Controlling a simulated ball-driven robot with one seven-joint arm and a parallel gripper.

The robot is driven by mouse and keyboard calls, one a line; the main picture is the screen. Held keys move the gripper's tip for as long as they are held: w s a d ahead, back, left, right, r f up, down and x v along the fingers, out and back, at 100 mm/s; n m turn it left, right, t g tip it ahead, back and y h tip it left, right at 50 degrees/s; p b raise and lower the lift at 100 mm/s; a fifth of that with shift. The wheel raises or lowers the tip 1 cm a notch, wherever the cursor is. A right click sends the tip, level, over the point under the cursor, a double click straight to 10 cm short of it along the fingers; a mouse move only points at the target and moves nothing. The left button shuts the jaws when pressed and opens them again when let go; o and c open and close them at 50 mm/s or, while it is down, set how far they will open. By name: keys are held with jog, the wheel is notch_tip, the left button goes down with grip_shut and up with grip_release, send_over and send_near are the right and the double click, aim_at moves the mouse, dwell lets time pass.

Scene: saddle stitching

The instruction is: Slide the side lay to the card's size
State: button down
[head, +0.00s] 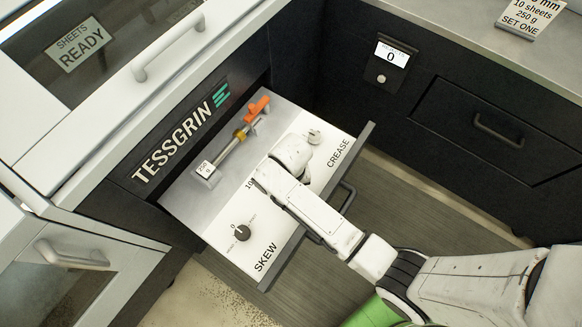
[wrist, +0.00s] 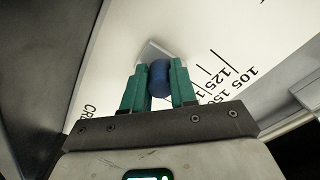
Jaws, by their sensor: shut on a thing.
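The side lay shows in the wrist view as a blue round knob (wrist: 159,76) with a pale metal plate (wrist: 150,52) behind it. My gripper (wrist: 158,88) has its green fingers shut on the blue knob, one on each side. A printed scale (wrist: 222,75) with marks 105, 125 and 150 lies to the right of the knob. In the head view my wrist (head: 290,155) covers the side lay and most of the scale. The card (head: 531,16) stands at the top right and reads "mm, 10 sheets, 250 g, SET ONE"; its top line is cut off by the frame.
A counter display (head: 391,55) reads 0. A "SHEETS READY" sign (head: 80,45) is at top left.

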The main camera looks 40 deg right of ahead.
jog(key=a+p, duration=0.1)
jog(key=a, duration=0.1)
jog(key=s+a+p, duration=0.1)
jog(key=a, duration=0.1)
jog(key=shift+s+a+r, duration=0.15)
jog(key=shift+s+r, duration=0.05)
jog(key=shift+s+a+f, duration=0.15)
jog(key=shift+a+f, duration=0.05)
jog(key=shift+a, duration=0.2)
jog(key=c, duration=0.9)
grip_release()
jog(key=shift+a, duration=0.15)
